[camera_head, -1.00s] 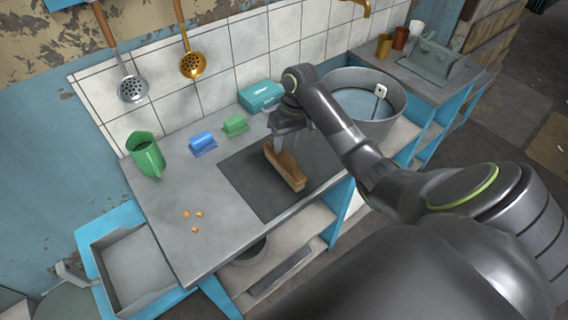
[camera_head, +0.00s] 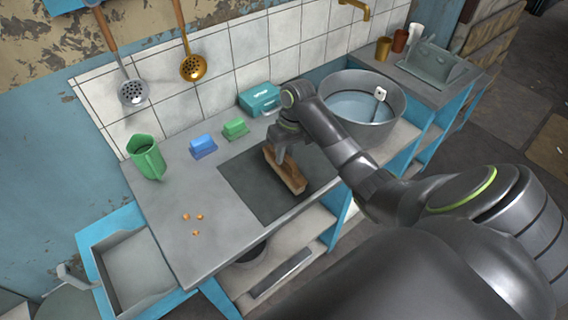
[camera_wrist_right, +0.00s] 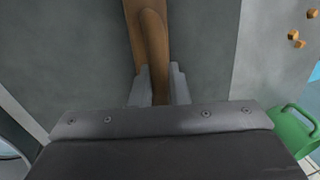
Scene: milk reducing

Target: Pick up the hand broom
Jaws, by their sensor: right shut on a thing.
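The hand broom (camera_head: 288,174) is a brown wooden brush lying on the dark mat (camera_head: 246,188) on the grey counter. My right gripper (camera_head: 279,158) comes down over its far end. In the right wrist view the brown broom (camera_wrist_right: 150,40) runs up between the two grey fingers of the gripper (camera_wrist_right: 160,86), which are shut on it. The finger ends and the broom's underside are partly hidden. My left gripper is in neither view.
A green pitcher (camera_head: 147,157), a blue box (camera_head: 203,146), a green box (camera_head: 235,128) and a teal box (camera_head: 260,99) stand along the back. Orange crumbs (camera_head: 193,217) lie on the left. A metal basin (camera_head: 362,101) is right of the arm.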

